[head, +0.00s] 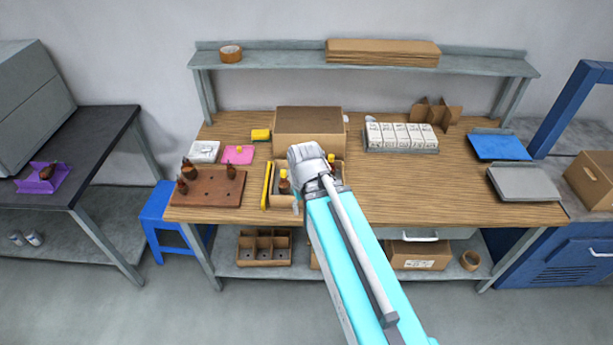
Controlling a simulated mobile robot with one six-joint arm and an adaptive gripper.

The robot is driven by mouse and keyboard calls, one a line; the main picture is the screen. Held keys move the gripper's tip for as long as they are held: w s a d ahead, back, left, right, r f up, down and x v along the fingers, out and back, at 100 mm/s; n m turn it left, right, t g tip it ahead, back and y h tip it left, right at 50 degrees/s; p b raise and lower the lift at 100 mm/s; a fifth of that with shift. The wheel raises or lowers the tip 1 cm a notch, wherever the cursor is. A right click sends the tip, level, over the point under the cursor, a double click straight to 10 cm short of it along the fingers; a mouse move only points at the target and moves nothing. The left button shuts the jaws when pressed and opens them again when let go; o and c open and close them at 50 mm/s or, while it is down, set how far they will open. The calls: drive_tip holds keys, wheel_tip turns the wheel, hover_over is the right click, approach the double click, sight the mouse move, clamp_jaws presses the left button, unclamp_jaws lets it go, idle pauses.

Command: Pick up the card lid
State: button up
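A brown card piece (309,118), shaped like a closed box or lid, sits at the back middle of the wooden bench; it looks like the card lid. In front of it is an open card box (281,202) with brown bottle-like parts with yellow tops inside. The wrist end of my arm hangs over this box, just in front of the lid and overlapping its lower edge in the picture. My gripper's fingers are hidden below the wrist, so I cannot tell whether they are open or touch anything.
A brown board (206,186) with dark parts stands at the left. A yellow bar (267,185) lies beside the open box. A tray of white cartons (400,137) and blue (499,146) and grey (524,184) trays are at the right. A shelf (280,61) spans above. The bench's front right is clear.

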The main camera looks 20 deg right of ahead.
wheel_tip(320, 180, down, 6)
drive_tip(key=b, duration=0.5)
drive_tip(key=shift+r, duration=0.15)
drive_tip(key=shift+a, duration=0.1)
